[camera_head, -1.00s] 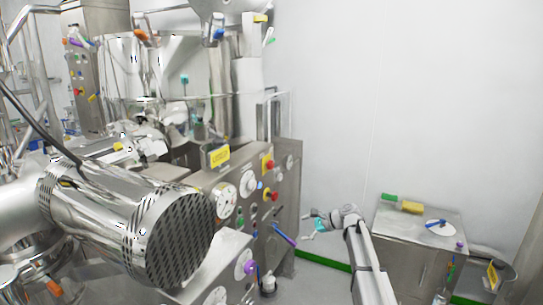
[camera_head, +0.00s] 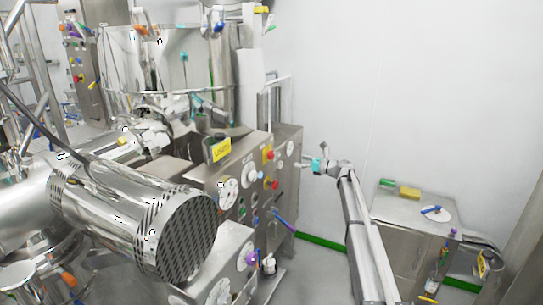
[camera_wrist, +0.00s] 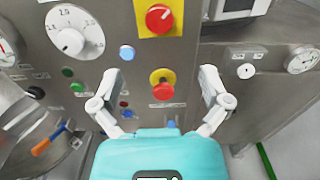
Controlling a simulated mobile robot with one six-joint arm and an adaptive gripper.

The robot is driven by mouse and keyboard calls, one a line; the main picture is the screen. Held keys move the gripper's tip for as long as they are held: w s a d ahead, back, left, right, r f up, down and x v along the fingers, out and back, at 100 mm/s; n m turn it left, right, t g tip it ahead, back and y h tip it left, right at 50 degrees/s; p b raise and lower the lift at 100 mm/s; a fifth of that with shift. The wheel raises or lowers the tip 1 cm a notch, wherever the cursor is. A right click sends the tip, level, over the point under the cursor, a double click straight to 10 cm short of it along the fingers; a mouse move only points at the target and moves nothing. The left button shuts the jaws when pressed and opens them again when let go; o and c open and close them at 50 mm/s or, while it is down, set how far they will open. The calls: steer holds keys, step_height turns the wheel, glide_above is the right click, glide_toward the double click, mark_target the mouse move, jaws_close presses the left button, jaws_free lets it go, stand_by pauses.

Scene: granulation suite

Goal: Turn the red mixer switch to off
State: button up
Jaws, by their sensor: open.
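The control panel (camera_head: 240,185) of the steel machine carries two red controls. The upper one is a red rotary switch (camera_wrist: 159,18) on a yellow plate, which also shows in the head view (camera_head: 269,155). Below it is a red round knob (camera_wrist: 162,89) with a yellow collar, also in the head view (camera_head: 273,184). I cannot tell from the labels which is the mixer switch. My gripper (camera_wrist: 160,76) is open and empty, facing the panel. In the wrist view its fingers frame the lower knob, with the rotary switch above them. No contact shows.
A white dial (camera_wrist: 74,31) and a blue button (camera_wrist: 127,53) sit left of the red controls. Gauges (camera_wrist: 303,60) are at the right. A large perforated motor (camera_head: 178,235) juts out in front. A steel cabinet (camera_head: 395,215) stands at the right.

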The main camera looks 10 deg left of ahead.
mark_target(273, 155)
steer(key=shift+a, duration=0.1)
steer(key=x, duration=1.3)
steer(key=shift+w+a, duration=0.1)
steer(key=shift+a, duration=0.2)
steer(key=shift+c, duration=0.2)
steer(key=c, duration=1.1)
